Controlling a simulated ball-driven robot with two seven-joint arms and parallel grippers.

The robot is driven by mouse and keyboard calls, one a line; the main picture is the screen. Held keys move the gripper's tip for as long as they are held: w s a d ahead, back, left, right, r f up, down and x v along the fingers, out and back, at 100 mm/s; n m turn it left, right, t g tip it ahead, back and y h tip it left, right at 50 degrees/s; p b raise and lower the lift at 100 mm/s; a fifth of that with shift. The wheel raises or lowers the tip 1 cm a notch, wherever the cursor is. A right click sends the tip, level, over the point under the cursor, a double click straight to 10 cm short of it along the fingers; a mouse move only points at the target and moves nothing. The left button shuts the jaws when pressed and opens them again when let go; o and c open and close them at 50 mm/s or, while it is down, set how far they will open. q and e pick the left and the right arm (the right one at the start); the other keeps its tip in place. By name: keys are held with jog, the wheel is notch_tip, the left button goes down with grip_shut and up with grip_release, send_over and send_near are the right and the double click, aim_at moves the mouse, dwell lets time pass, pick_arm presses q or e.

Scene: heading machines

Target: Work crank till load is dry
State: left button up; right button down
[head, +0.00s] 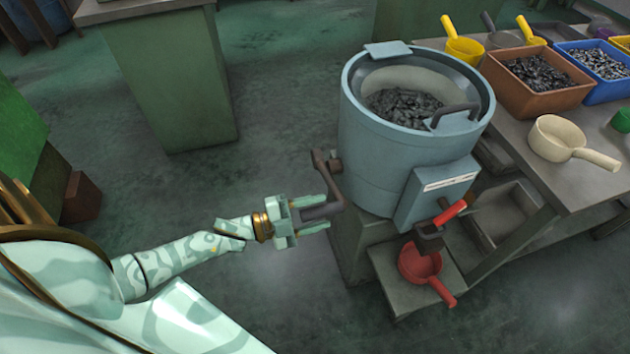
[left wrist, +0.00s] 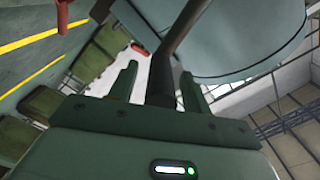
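The load is a heap of dark grey metal pieces (head: 403,106) inside a round blue-grey drum machine (head: 378,150) with an open top. A dark crank (head: 328,180) sticks out of the drum's left side, its handle pointing left. My left gripper (head: 312,214) is at this handle, with one finger on each side of it. In the left wrist view the crank handle (left wrist: 162,80) stands between the two fingers, with narrow gaps showing, so the gripper looks open around it. Whether the load is wet cannot be seen. My right gripper is not in view.
A red scoop (head: 420,266) sits on a low stand under the red-handled spout (head: 430,232). The right bench (head: 600,190) holds a cream scoop (head: 558,138), a brown bin (head: 500,93) and a blue bin (head: 603,92) of metal pieces. A green cabinet (head: 175,90) stands behind. Floor between is clear.

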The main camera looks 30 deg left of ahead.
pick_arm(q)
jog(key=p+v, duration=0.1)
jog(key=v, duration=1.5)
jog(key=shift+a+p, duration=0.2)
jog(key=shift+p, duration=0.2)
jog(key=shift+s, duration=0.1)
